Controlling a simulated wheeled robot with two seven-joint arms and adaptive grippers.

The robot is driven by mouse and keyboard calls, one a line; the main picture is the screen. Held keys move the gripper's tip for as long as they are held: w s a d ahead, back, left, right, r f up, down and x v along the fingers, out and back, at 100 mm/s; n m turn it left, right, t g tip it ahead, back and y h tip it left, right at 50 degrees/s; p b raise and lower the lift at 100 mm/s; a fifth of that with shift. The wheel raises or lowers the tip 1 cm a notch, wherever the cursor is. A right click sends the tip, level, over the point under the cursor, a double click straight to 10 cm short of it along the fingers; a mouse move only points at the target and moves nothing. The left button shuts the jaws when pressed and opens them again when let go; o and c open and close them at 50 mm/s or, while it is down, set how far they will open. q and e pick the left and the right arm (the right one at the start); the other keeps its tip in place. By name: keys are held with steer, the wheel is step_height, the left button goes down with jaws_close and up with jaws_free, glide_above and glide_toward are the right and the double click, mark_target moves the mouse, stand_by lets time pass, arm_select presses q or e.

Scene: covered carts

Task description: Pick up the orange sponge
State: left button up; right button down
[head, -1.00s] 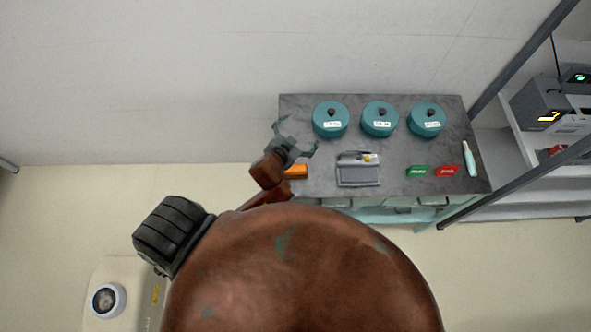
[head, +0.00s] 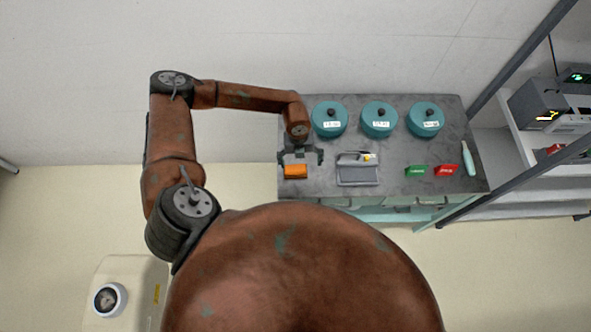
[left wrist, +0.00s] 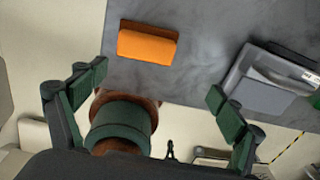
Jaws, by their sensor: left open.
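The orange sponge (head: 296,171) lies on the grey cart top (head: 400,155) near its front left corner. My left gripper (head: 300,158) is open and empty, over the cart top just behind the sponge in the head view. In the left wrist view the sponge (left wrist: 147,46) lies whole and uncovered on the cart top, beyond the open fingers (left wrist: 150,92) and apart from them. My right gripper is in neither view.
A grey tray-like box (head: 358,170) stands right of the sponge. Three teal lidded pots (head: 379,120) line the back. A green packet (head: 416,170), a red packet (head: 446,170) and a pale bottle (head: 469,158) are at the right. A shelf rack (head: 540,130) stands further right.

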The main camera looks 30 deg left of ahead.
mark_target(295, 168)
arm_select(q)
steer(key=a, duration=0.1)
steer(key=a+f, duration=0.1)
steer(key=a+y, duration=0.1)
steer(key=shift+w+f, duration=0.25)
steer(key=f, duration=0.1)
steer(key=f+p, duration=0.1)
steer(key=f, duration=0.3)
steer(key=shift+s+d, duration=0.25)
steer(key=shift+s, duration=0.05)
steer(key=shift+f+p, duration=0.3)
steer(key=shift+f, duration=0.25)
steer(key=shift+c, duration=0.7)
steer(key=c, duration=1.3)
